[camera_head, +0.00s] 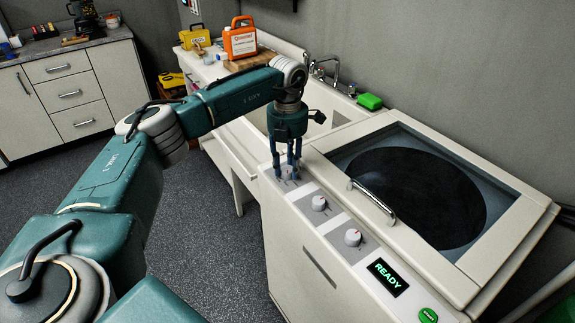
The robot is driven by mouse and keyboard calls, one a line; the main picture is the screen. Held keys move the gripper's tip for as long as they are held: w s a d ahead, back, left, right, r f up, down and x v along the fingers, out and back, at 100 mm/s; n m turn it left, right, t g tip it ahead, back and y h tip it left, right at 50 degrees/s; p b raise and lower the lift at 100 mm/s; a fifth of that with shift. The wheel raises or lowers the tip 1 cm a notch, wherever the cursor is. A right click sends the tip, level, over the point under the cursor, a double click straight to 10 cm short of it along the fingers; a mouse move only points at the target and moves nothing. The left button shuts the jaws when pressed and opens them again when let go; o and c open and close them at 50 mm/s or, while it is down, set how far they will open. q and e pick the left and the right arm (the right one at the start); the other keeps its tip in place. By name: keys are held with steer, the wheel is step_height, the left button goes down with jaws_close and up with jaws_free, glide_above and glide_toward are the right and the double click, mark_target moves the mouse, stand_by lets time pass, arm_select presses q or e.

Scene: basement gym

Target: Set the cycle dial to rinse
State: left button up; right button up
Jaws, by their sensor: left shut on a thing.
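The washing machine (333,265) stands at the right, with a sloped control strip along its front. Three white dials sit in a row on the strip. The far dial (287,173) is between the fingers of my left gripper (287,174), which points down and is shut on it. The fingers partly hide this dial, so its pointer cannot be read. The dial labels are too small to read. My right gripper is not in view.
A display (388,277) reads READY, beside a green button (428,315). The machine's lid (490,250) is closed, with a metal handle (372,202). Behind are a sink with a faucet (325,70), a green sponge (369,101) and an orange jug (240,40). Open floor lies left of the machine.

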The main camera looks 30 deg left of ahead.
mark_target(288, 169)
arm_select(q)
steer(key=m, duration=0.5)
steer(key=shift+m, duration=0.3)
steer(key=m, duration=0.5)
steer(key=shift+m, duration=0.3)
steer(key=o, duration=1.2)
steer(key=shift+c, duration=0.2)
steer(key=shift+r, duration=0.1)
step_height(288, 169, up, 12)
